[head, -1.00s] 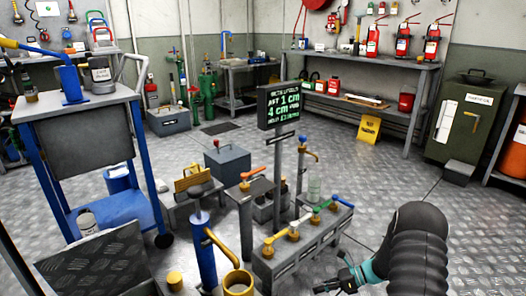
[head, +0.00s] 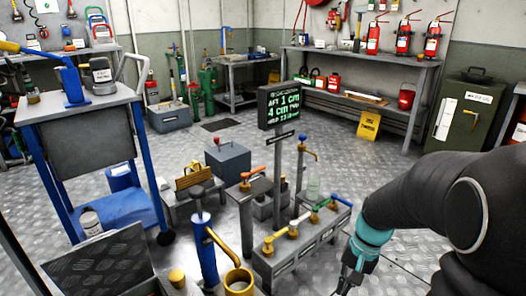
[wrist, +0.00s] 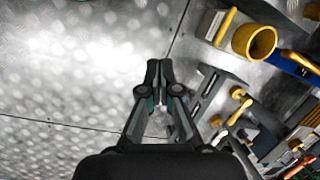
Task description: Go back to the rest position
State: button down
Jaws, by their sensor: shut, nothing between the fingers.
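My gripper (wrist: 158,72) is shut and empty in the wrist view, with its fingertips together over bare metal floor. In the head view my gripper (head: 345,285) hangs at the lower right, to the right of the valve manifold (head: 310,250) and apart from it. My fingertips are small and partly cut off near the bottom of the head view.
A display post (head: 279,106) stands behind the manifold. A blue hand pump (head: 205,250) and brass cup (head: 238,282) are left of it. A blue cart (head: 85,125) stands at left, a green cabinet (head: 468,120) at back right.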

jog(key=s+a+r+n+t+h+p, duration=0.1)
jog(key=s+a+r+n+t, duration=0.1)
jog(key=s+r, duration=0.4)
jog(key=s+a+r+n+t+h+p, duration=0.1)
jog(key=s+r, duration=0.5)
jog(key=r, duration=0.6)
jog(key=n+t+p, duration=0.1)
jog(key=n+t, duration=0.1)
jog(key=t, duration=0.1)
jog(key=shift+a+r+t+h, duration=0.3)
jog(key=shift+a, duration=0.1)
